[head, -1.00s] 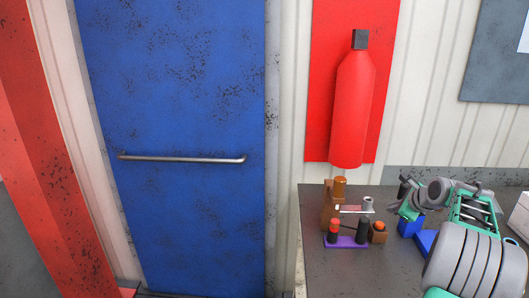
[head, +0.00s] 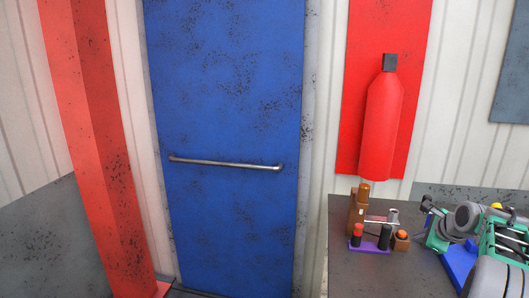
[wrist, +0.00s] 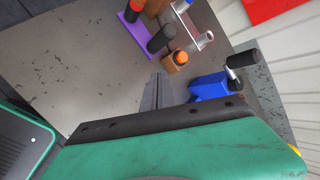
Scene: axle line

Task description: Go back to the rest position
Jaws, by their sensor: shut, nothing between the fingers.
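My gripper (wrist: 153,92) shows in the wrist view as two thin dark fingers pressed together with nothing between them. It is over the grey bench top (wrist: 85,70), beside the blue piece with a black handle (wrist: 212,87) and the brown block with an orange button (wrist: 180,60). The fingers appear apart from both. In the head view my grey and green arm reaches over the right side of the bench. There I cannot clearly make out the fingertips.
A purple base (head: 370,246) with red and black pegs and a brown upright (head: 356,212) stand on the bench. A red fire extinguisher (head: 378,125) hangs behind. A blue door (head: 225,90) and a red post (head: 100,150) are to the left.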

